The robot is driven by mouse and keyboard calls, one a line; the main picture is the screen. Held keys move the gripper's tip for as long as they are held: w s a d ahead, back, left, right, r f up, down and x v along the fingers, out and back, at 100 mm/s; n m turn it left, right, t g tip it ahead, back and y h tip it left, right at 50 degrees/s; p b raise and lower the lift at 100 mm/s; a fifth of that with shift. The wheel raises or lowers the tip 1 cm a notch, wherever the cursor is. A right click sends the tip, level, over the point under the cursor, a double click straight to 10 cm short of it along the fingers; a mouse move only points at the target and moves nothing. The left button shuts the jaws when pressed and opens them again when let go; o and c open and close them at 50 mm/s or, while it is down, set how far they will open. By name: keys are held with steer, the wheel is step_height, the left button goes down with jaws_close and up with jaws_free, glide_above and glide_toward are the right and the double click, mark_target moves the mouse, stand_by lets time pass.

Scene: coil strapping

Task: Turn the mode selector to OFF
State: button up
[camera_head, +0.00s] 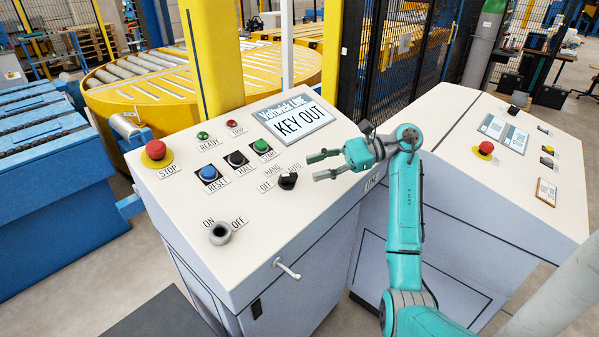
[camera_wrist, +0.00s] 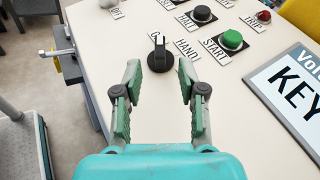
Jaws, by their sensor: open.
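The mode selector (camera_head: 288,181) is a black rotary knob on the near sloping panel, with OFF, HAND and AUTO labels around its left and upper side. It also shows in the wrist view (camera_wrist: 160,55), near the top middle, with a raised bar handle. I cannot tell surely which label the handle points to. My gripper (camera_head: 320,166) is open and empty, to the right of the knob in the head view. In the wrist view, my gripper (camera_wrist: 160,80) has its fingers apart, with the knob beyond and between the fingertips, seemingly not touched.
The panel has a red STOP button (camera_head: 156,150), RESET (camera_head: 208,173), HALT (camera_head: 236,159) and START (camera_head: 262,147) buttons, and an ON/OFF key switch (camera_head: 220,232). A display (camera_head: 295,120) reads KEY OUT. A handle (camera_head: 287,269) sticks out in front. A second console (camera_head: 470,190) stands right.

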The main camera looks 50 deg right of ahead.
steer(key=shift+v, duration=2.05)
steer(key=shift+d, duration=0.1)
